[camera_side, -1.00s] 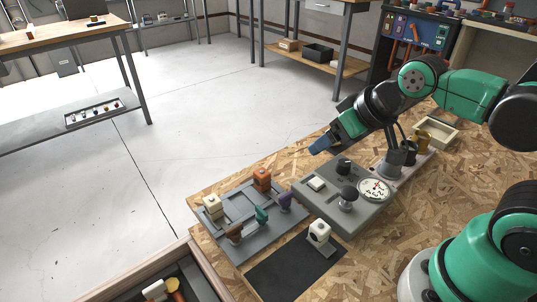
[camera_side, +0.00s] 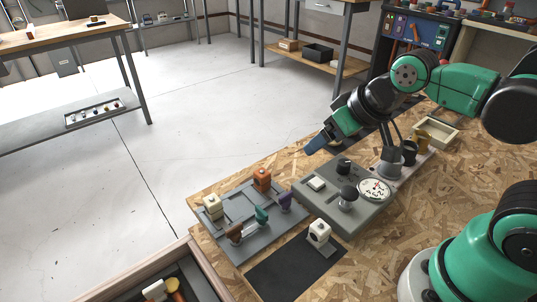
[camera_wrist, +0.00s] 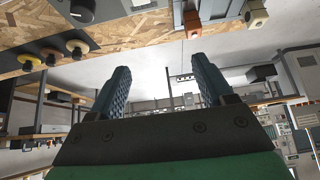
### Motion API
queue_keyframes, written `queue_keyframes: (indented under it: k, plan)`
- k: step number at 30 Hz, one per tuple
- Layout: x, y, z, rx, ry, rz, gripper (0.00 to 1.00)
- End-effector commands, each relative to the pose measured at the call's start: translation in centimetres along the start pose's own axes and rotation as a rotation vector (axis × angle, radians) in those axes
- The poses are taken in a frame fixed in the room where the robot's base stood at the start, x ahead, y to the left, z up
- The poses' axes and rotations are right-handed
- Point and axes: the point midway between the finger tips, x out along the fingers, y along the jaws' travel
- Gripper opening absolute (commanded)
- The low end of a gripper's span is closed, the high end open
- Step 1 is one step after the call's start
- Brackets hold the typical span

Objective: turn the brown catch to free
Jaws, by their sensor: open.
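The brown catch (camera_side: 235,234) sits at the near edge of a grey panel (camera_side: 238,202) on the workbench, in the side view. A teal catch (camera_side: 262,215) and a purple catch (camera_side: 285,202) stand to its right on the same panel. The setting of the brown catch is too small to read. My gripper (camera_side: 315,145) is open and empty, with blue fingers, in the air up and to the right of the panel, well apart from the brown catch. Its fingers also show in the wrist view (camera_wrist: 160,76). I cannot make out the brown catch there.
An orange block (camera_side: 262,178) and a cream block (camera_side: 212,206) stand at the panel's far and left sides. A grey box with black knobs and a round dial (camera_side: 375,189) lies to the right. A white-topped fixture (camera_side: 319,233) stands by a black mat (camera_side: 295,270).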

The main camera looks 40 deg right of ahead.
Motion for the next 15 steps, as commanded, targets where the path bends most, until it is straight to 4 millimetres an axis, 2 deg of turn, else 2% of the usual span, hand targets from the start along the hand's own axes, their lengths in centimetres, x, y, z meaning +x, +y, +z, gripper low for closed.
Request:
queue_keyframes:
  k: [5, 8, 15]
  plan:
    - [1.0, -3.8, -1.4, 0.007, -0.145, -0.055, 0.74]
    - [2.1, -6.8, -1.8, 0.012, -0.256, -0.070, 0.74]
    - [5.2, -13.7, -0.6, 0.007, -0.485, -0.036, 0.74]
